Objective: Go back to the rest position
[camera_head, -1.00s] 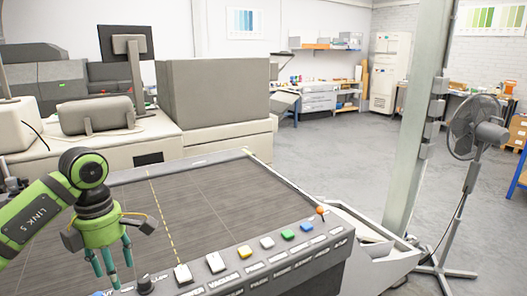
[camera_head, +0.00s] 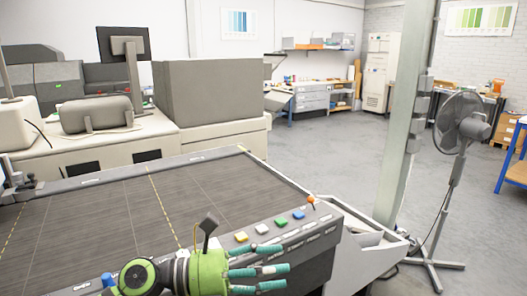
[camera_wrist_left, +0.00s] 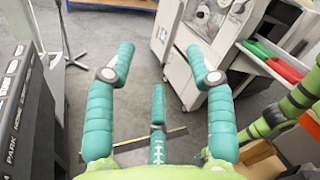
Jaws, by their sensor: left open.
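My left gripper (camera_head: 272,268) is at the bottom of the head view, in front of the control strip of the cutting table. Its teal fingers point right and are spread apart. In the left wrist view the open left gripper (camera_wrist_left: 160,60) has nothing between its fingers, with grey floor beyond them. A green arm, apparently my right one, shows at the right edge of that view. My right gripper cannot be made out.
The dark table bed (camera_head: 110,215) is bare. Its control strip carries coloured buttons and an orange knob (camera_head: 310,199). A pillar (camera_head: 405,120) and a standing fan (camera_head: 460,125) are at the right. The wrist view shows a cabinet (camera_wrist_left: 180,75) and red tray (camera_wrist_left: 285,69).

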